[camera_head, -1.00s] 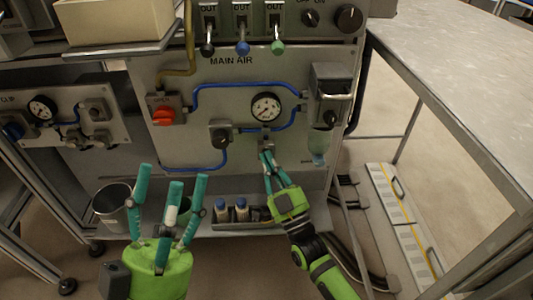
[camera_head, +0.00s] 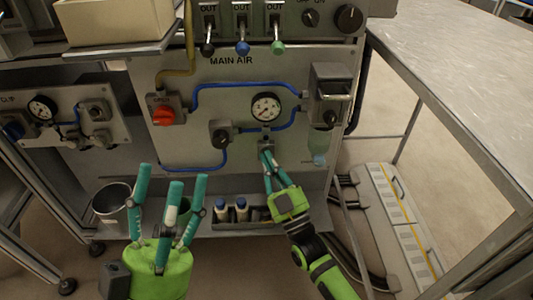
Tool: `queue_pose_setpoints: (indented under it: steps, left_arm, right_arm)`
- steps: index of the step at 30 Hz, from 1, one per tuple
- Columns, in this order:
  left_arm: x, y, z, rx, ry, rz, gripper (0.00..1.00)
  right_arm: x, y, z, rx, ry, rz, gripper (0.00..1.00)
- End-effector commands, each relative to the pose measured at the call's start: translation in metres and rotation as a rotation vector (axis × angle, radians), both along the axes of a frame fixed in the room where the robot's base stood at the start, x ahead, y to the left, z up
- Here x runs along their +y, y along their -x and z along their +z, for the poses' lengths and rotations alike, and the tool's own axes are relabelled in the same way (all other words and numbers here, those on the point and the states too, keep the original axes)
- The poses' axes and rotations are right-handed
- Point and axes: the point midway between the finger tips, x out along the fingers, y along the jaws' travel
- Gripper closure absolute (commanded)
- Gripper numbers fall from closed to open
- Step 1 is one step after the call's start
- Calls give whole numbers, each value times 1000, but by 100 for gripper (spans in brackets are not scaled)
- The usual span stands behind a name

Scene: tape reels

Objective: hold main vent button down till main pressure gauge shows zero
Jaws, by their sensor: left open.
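The main pressure gauge (camera_head: 266,106) is a round white dial in a black rim on the grey panel under the "MAIN AIR" lettering. Its needle is too small to read surely. Just below it is a small grey fitting (camera_head: 266,140), where the main vent button seems to be; the button itself is hidden by my fingertips. My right gripper (camera_head: 266,154) points up at this fitting with its teal fingers together at the tips. I cannot tell whether they press it. My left gripper (camera_head: 172,180) is open and empty, in front of the panel at the lower left.
A red valve handle (camera_head: 164,116) and a black knob (camera_head: 221,134) are left of the gauge. A filter unit (camera_head: 330,95) is to its right. A metal bin (camera_head: 112,208) and blue-capped bottles (camera_head: 242,210) stand below. A grey table (camera_head: 470,80) is at right.

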Motion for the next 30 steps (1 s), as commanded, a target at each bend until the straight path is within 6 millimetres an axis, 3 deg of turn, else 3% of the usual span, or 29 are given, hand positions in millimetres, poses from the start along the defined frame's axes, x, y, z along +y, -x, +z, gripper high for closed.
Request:
queue_pose_setpoints:
  steps: [30]
  left_arm:
    - [0,0,12,0,0,0,36]
  right_arm:
    - [1,17,0,1,0,0,100]
